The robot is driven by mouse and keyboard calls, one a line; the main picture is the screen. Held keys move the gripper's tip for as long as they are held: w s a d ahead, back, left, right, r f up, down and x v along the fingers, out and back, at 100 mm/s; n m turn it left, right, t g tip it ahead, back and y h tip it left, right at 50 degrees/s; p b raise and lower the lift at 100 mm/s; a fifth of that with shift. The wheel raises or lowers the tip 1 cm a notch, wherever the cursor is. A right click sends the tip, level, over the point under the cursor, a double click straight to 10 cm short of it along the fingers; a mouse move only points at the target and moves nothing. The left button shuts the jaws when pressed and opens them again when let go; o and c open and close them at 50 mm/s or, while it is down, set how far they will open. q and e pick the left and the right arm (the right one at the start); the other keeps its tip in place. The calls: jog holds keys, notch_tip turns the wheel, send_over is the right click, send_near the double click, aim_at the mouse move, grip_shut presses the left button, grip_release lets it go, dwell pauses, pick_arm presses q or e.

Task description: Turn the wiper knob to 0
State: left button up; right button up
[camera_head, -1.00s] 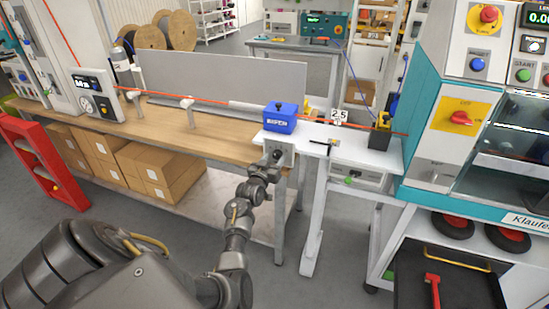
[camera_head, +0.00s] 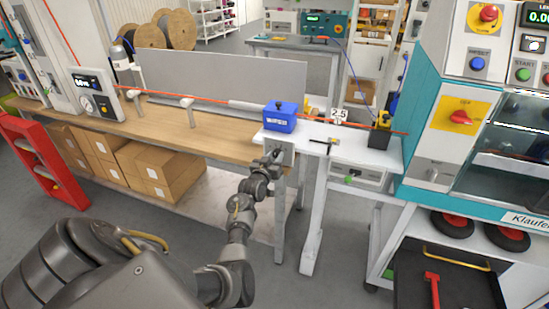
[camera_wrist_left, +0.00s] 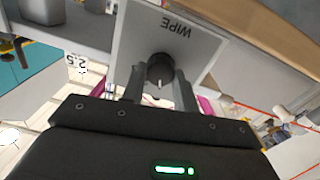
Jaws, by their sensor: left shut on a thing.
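The wiper knob (camera_wrist_left: 160,69) is a black round knob with a white pointer line. It sits on a grey plate (camera_wrist_left: 205,45) lettered "WIPE" in the left wrist view. The pointer faces toward my palm there. My left gripper (camera_wrist_left: 160,88) has one finger on each side of the knob and is shut on it. In the head view the left gripper (camera_head: 274,157) is at the plate below the blue wiper box (camera_head: 281,120), and it hides the knob. No 0 mark is readable. My right gripper is in neither view.
An orange cable (camera_head: 205,101) runs above the wooden bench (camera_head: 215,125) through the wiper box. A white table (camera_head: 345,150) with a "2.5" tag (camera_head: 339,115) stands to the right. A teal-framed machine (camera_head: 425,150) is farther right. A red stand (camera_head: 45,165) is at left.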

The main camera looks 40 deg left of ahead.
pick_arm(q)
jog(key=shift+n, duration=0.3)
jog(key=n+p, duration=0.1)
jog(key=n, duration=0.2)
jog(key=shift+f+n+p, duration=0.1)
jog(key=shift+n+p, duration=0.45)
jog(key=shift+n, duration=1.55)
jog(key=o, duration=1)
jog(key=shift+c, duration=0.2)
